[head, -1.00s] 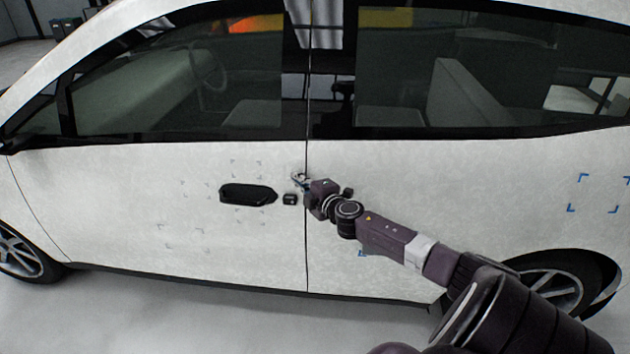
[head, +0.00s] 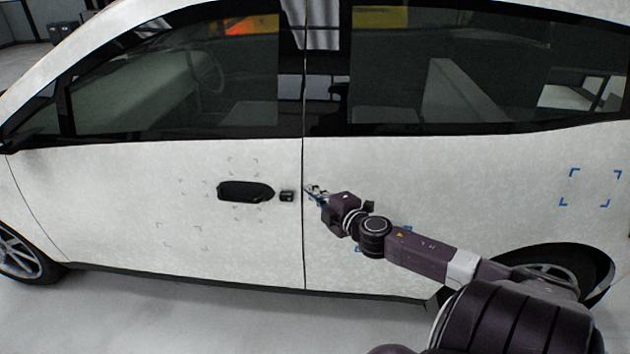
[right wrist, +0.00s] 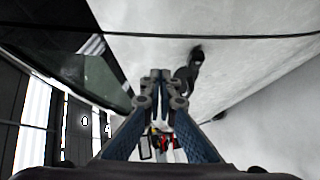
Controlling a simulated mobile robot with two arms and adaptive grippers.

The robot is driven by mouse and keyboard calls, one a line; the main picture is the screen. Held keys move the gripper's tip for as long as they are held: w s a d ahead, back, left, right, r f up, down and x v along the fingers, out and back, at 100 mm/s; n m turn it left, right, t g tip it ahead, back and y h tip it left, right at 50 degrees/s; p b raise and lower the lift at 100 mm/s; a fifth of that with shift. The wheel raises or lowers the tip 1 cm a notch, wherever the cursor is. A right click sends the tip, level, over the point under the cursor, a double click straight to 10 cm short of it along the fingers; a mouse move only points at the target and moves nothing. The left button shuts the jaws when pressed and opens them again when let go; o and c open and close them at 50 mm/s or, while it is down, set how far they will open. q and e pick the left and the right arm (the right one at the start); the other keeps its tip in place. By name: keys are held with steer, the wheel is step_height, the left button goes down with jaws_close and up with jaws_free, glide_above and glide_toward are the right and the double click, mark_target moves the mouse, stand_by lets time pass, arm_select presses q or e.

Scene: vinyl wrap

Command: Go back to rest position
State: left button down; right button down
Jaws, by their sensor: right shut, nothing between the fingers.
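My right gripper (head: 313,191) is in front of the white car (head: 400,170), just right of the vertical door seam. It is shut and empty; its closed fingers (right wrist: 160,88) also show in the right wrist view. The black door handle (head: 245,191) and a small black square piece (head: 287,196) lie to the left of the gripper, apart from it. My right arm reaches in from the lower right. My left gripper is not in the head view.
The car side fills most of the head view. Blue corner marks (head: 590,187) are on the rear panel, and faint grey corner marks surround the handle area. The rear wheel (head: 560,270) is partly behind my right arm. Grey floor (head: 200,320) is clear in front of the car.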

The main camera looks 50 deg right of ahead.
steer(key=shift+v, duration=0.8)
steer(key=shift+d, duration=0.15)
